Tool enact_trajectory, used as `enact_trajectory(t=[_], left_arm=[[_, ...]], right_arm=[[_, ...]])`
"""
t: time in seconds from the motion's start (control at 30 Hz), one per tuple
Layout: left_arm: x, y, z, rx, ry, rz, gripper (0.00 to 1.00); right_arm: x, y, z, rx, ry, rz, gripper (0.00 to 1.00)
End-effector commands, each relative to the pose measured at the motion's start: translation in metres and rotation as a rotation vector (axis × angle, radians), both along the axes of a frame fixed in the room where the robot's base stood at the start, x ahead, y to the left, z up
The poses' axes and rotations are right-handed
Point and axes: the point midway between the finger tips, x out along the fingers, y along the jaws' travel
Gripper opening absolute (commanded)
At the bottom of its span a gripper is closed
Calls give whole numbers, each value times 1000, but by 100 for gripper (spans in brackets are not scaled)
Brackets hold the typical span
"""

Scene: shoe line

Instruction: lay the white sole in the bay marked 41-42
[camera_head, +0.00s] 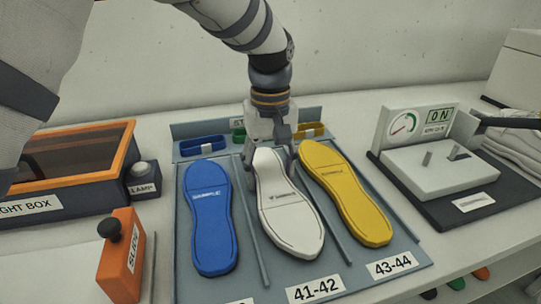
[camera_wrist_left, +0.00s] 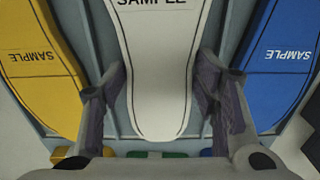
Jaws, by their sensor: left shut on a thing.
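The white sole (camera_head: 288,215) is in the middle bay of the blue-grey tray (camera_head: 222,284), above the label 41-42 (camera_head: 315,288). It lies lengthwise between the two dividers, its wide end towards the label; I cannot tell whether it touches the tray floor. My left gripper (camera_head: 268,150) is shut on the sole's narrow far end. In the left wrist view the gripper's fingers (camera_wrist_left: 163,80) stand on either side of the white sole (camera_wrist_left: 158,60). My right gripper is not in view.
A blue sole (camera_head: 210,220) lies in the left bay and a yellow sole (camera_head: 345,190) in the right bay, marked 43-44. A light box (camera_head: 75,160) and an orange block (camera_head: 121,255) stand left. A gauge device (camera_head: 440,170) stands right.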

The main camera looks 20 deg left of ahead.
Motion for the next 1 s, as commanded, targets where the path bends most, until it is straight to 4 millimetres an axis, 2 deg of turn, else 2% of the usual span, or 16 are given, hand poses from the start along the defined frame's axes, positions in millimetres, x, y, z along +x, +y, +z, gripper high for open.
enact_trajectory(t=[0.37,0.4,0.47,0.5,0.83,0.93,1.0], left_arm=[[0,0,-4,1,-1,0,20],[0,0,-4,1,-1,0,62],[0,0,-4,1,-1,0,76],[0,0,-4,1,-1,0,79],[0,0,0,0,-1,0,79],[1,0,18,0,-5,0,79],[1,0,38,0,-7,0,79]], right_arm=[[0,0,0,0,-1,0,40],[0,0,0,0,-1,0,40],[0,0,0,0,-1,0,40],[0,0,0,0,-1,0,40],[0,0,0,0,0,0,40],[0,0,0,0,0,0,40],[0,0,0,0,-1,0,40]])
